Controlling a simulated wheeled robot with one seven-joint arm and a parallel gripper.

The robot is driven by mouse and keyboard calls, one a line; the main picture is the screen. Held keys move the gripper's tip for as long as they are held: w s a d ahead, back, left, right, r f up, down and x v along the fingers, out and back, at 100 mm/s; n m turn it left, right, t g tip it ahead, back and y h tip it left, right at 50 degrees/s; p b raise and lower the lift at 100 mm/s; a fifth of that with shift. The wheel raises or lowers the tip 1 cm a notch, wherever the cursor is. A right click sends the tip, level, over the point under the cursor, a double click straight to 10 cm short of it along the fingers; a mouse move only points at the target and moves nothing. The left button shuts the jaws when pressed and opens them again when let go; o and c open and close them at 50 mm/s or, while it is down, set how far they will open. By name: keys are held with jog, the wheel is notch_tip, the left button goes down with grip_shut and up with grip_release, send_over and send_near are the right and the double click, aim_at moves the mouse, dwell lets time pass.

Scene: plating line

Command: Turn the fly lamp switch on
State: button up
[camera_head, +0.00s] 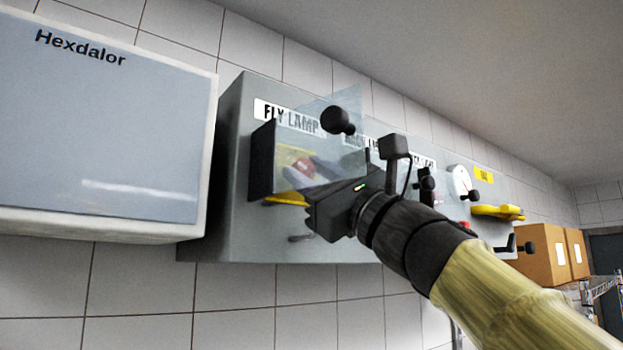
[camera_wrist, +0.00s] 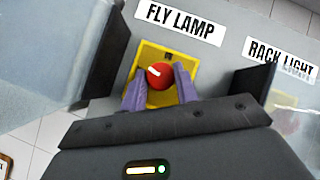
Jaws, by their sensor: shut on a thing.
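The fly lamp switch is a red rotary knob (camera_wrist: 159,74) with a white mark, on a yellow plate (camera_wrist: 186,62) below the FLY LAMP label (camera_wrist: 180,22) in the wrist view. My gripper (camera_wrist: 160,84) has its two purple fingers on either side of the knob, shut on it. In the head view the red knob (camera_head: 304,167) shows through a clear cover (camera_head: 345,97). The cover stands swung open with a black ball handle (camera_head: 337,120). My gripper (camera_head: 312,178) reaches in from the right; its fingertips are seen through the cover.
A dark guard wall (camera_wrist: 105,58) stands left of the switch. Another switch housing, under the RACK LIGHT label (camera_wrist: 281,57), is close on the right. Along the grey panel (camera_head: 228,215) are a dial (camera_head: 461,181) and a yellow handle (camera_head: 497,211). A white Hexdalor box (camera_head: 100,130) hangs left.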

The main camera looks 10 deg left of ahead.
jog(key=o, duration=1)
jog(key=shift+c, duration=0.2)
jog(key=b+v, duration=1.1)
jog(key=v, duration=0.6)
jog(key=shift+f+b, duration=0.2)
jog(key=shift+b, duration=0.1)
jog(key=shift+d, duration=0.15)
